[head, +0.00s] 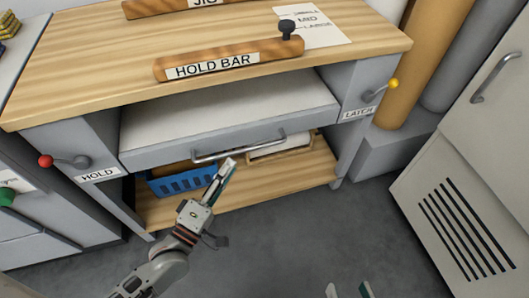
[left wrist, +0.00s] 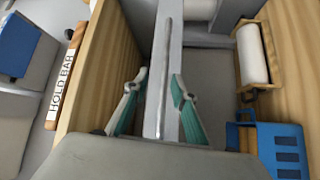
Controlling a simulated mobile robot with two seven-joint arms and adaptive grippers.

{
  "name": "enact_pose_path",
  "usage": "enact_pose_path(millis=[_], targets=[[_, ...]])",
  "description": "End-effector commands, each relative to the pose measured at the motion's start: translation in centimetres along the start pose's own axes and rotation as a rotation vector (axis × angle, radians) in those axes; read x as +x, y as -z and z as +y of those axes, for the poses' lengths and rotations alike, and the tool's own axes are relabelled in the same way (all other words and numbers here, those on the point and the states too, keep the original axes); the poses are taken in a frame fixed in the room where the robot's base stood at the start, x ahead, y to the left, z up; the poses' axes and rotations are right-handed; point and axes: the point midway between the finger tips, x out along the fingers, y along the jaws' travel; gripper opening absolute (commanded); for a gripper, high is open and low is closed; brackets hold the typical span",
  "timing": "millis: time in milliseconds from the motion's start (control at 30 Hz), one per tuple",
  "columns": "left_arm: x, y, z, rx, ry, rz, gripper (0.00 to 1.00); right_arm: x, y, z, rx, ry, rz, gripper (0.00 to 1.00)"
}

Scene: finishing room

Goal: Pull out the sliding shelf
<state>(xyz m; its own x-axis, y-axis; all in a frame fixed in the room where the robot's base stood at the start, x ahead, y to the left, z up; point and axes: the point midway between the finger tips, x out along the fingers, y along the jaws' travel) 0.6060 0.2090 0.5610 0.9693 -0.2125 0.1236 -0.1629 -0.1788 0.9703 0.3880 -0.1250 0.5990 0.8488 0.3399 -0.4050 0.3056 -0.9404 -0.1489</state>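The sliding shelf (head: 225,112) is a grey tray with a pale top, under the wooden bench top. A metal bar handle (head: 238,147) runs along its front. In the left wrist view the handle (left wrist: 165,62) lies lengthwise between the spread fingertips of the left gripper (left wrist: 158,80), with gaps on both sides. How deep it sits between them is unclear. My right gripper (head: 348,290) is open and empty at the bottom edge, over the floor.
A red-knobbed HOLD lever (head: 65,161) is left of the shelf, a yellow-knobbed LATCH lever (head: 381,90) right. A HOLD BAR (head: 228,62) lies on the bench top. A blue basket (head: 182,181) stands on the lower board. A vented cabinet (head: 465,220) is at right. The front floor is clear.

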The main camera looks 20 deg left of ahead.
Motion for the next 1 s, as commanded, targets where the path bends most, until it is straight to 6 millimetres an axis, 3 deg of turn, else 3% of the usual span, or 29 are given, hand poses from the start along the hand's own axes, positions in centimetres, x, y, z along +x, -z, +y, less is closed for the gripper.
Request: enact_pose_path(millis=[33, 100, 267, 700, 1000], targets=[[-0.4, -0.2, -1.6, -0.028, 0.011, 0.003, 0.26, 0.1, -1.1, 0.0, 0.013, 0.001, -0.016, 0.40], [-0.2, 0.0, -1.7, -0.055, 0.001, 0.011, 0.26, 0.1, -0.9, 0.0, 0.018, 0.001, -0.013, 0.40], [0.8, 0.3, -1.4, -0.075, -0.013, 0.019, 0.26, 0.2, -0.7, -0.1, 0.029, 0.003, -0.007, 0.40], [6.8, 0.4, -1.4, -0.072, -0.012, 0.018, 0.26, 0.3, -1.4, -1.5, 0.134, 0.022, 0.000, 0.40], [8.0, 0.4, -1.2, -0.070, -0.012, 0.017, 0.26, 0.3, -1.3, -1.7, 0.155, 0.026, 0.007, 0.40]])
